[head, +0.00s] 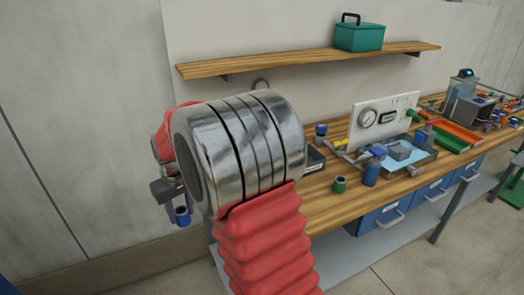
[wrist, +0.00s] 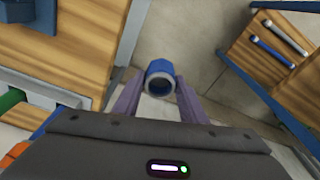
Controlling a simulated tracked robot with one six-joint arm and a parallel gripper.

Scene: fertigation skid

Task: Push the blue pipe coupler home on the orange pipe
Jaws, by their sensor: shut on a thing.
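My gripper (wrist: 160,88) is shut on the blue pipe coupler (wrist: 160,72), which sits between the two purple-grey fingers in the wrist view. The coupler's dark, grey-rimmed open end faces the wrist camera. In the head view the coupler (head: 183,216) shows low at the left, below my gripper (head: 178,203) and partly behind my large arm joint. It is held in the air, off the bench's left end. I cannot pick out the orange pipe for certain in either view. My arm hides part of the bench in the head view.
The wooden workbench (head: 335,208) runs to the right. It carries a gauge panel (head: 388,115), a blue tray (head: 425,160), a green fitting (head: 340,184), a blue cylinder (head: 371,174) and an orange tray (head: 455,130). Bare floor (wrist: 190,35) lies below the coupler.

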